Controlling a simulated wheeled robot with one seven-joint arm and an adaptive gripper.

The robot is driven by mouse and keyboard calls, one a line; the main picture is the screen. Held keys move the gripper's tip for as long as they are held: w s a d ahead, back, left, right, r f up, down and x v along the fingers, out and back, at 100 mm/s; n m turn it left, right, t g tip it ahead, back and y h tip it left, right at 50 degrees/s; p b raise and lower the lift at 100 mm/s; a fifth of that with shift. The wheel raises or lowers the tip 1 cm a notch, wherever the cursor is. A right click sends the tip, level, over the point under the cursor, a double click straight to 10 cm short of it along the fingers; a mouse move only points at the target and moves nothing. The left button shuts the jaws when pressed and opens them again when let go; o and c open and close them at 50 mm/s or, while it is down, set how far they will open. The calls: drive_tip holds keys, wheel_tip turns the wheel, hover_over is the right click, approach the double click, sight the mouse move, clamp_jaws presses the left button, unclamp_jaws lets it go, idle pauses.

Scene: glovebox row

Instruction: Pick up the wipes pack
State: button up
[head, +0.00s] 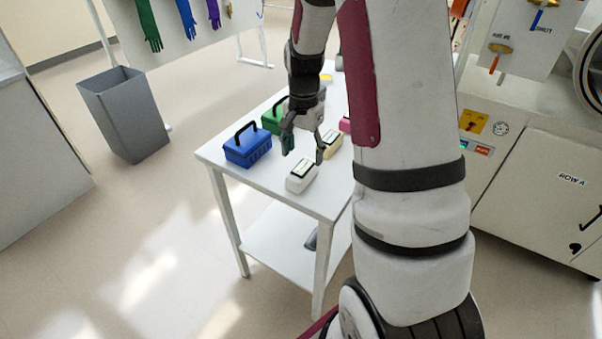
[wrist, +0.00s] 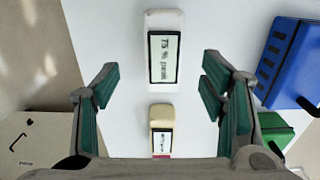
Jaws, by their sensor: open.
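A white pack (head: 300,180) with a black-framed label lies on the small white table near its front edge. It also shows in the wrist view (wrist: 164,22), top centre, its lower end between the fingertips in the picture. I cannot tell for sure which is the wipes pack. My gripper (head: 304,156) is open, empty and pointed down above the table, over the packs.
A blue toolbox (head: 247,147) and a green one (head: 274,117) stand on the table (head: 325,195) to the left. A pink item (head: 345,125) is partly hidden by my arm. A grey bin (head: 125,115) stands at left, and a white cabinet (head: 540,190) at right.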

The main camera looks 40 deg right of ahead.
sight(303, 167)
drive_tip(key=shift+w+d+f, duration=0.1)
drive_tip(key=shift+w+f, duration=0.05)
drive_tip(key=shift+f, duration=1.75)
drive_tip(key=shift+w+d+f, duration=0.1)
drive_tip(key=shift+w+f, duration=0.05)
drive_tip(key=shift+f, duration=1.7)
drive_tip(key=c, duration=1.3)
